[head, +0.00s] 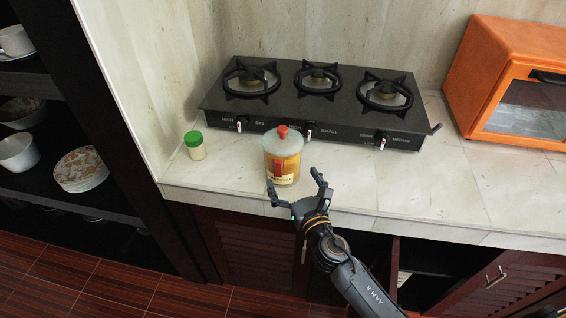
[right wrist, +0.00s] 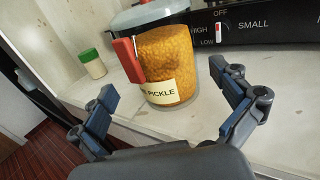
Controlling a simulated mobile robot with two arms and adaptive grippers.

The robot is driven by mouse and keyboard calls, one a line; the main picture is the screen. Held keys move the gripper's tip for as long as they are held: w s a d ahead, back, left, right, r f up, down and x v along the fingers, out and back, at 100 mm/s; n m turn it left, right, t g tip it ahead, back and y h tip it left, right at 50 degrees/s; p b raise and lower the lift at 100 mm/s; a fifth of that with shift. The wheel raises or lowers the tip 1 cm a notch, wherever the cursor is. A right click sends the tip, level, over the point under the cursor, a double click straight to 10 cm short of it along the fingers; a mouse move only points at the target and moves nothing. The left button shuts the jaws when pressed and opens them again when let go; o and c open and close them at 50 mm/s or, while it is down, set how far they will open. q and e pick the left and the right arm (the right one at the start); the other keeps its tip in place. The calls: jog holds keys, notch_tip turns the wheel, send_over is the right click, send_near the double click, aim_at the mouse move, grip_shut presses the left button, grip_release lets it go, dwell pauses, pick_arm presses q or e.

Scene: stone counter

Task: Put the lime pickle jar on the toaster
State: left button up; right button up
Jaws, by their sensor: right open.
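The lime pickle jar (head: 283,160) stands upright on the stone counter, in front of the black stove. It has a grey lid with a red clip and a label; in the right wrist view the jar (right wrist: 168,60) shows yellow-brown contents and the word "PICKLE". The orange toaster (head: 508,75) stands at the far right of the counter, its glass door facing front. My right gripper (head: 296,188) is open and empty at the counter's front edge, its fingers pointing at the jar; in the right wrist view the fingers (right wrist: 166,108) lie apart on the near side of the jar. My left gripper is not in view.
A black three-burner stove (head: 318,102) stands behind the jar. A small green-lidded shaker (head: 195,146) is left of the jar. The counter (head: 430,185) is clear between jar and toaster. A dark shelf with plates (head: 81,170) and cups stands at the left.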

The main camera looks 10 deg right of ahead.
jog(key=w, duration=0.7)
jog(key=shift+w+a+f, duration=0.3)
jog(key=shift+a+f, duration=0.1)
jog(key=shift+s, duration=0.1)
jog(key=c, duration=1.4)
jog(key=shift+r, duration=0.2)
jog(key=shift+c, duration=0.4)
jog(key=shift+r, duration=0.1)
